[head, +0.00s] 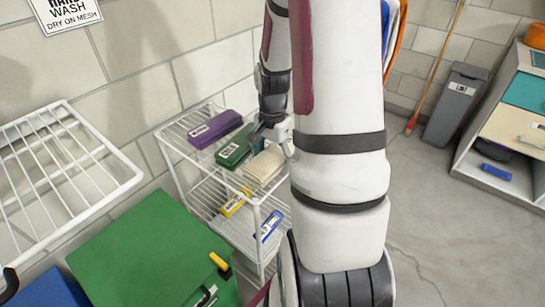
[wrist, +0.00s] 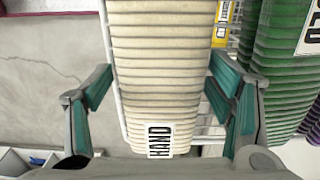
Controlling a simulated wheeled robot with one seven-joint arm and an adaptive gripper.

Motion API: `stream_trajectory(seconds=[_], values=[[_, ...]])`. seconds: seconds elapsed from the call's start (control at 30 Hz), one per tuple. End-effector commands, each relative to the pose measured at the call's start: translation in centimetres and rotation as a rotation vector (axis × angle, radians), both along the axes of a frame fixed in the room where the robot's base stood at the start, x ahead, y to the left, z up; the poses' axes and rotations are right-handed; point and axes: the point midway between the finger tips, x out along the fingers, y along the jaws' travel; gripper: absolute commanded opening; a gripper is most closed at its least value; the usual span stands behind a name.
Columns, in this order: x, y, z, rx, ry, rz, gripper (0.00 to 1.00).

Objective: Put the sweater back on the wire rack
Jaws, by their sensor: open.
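A cream, ribbed, folded knit (head: 264,170), which looks like the sweater, lies on the top shelf of a white wire rack (head: 172,136). In the wrist view the cream knit (wrist: 165,50) fills the middle, with a white tag reading HAND at its near end. My gripper (head: 273,138) is just above the top shelf, at the knit. Its open teal-padded fingers (wrist: 160,78) appear on either side of the knit, with gaps showing at both sides. I cannot tell how far down they reach. My arm hides part of the rack's right side.
A green folded knit (head: 234,147) and a purple one (head: 215,130) lie beside the cream one. Yellow (head: 235,202) and blue (head: 268,224) items are lower on the rack. A white wall-mounted mesh (head: 60,155) and green box (head: 150,255) stand left.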

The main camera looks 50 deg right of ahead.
Motion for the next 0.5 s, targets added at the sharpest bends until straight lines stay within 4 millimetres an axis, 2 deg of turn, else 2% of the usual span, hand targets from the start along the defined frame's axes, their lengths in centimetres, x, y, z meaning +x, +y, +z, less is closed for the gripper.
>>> stream_trajectory(seconds=[0.13,0.23,0.5], values=[[0.0,0.0,0.3,0.0,-0.001,0.0,0.75],[0.0,0.0,1.3,-0.003,-0.002,0.0,0.75],[0.1,0.0,6.7,-0.004,-0.004,0.001,0.75]])
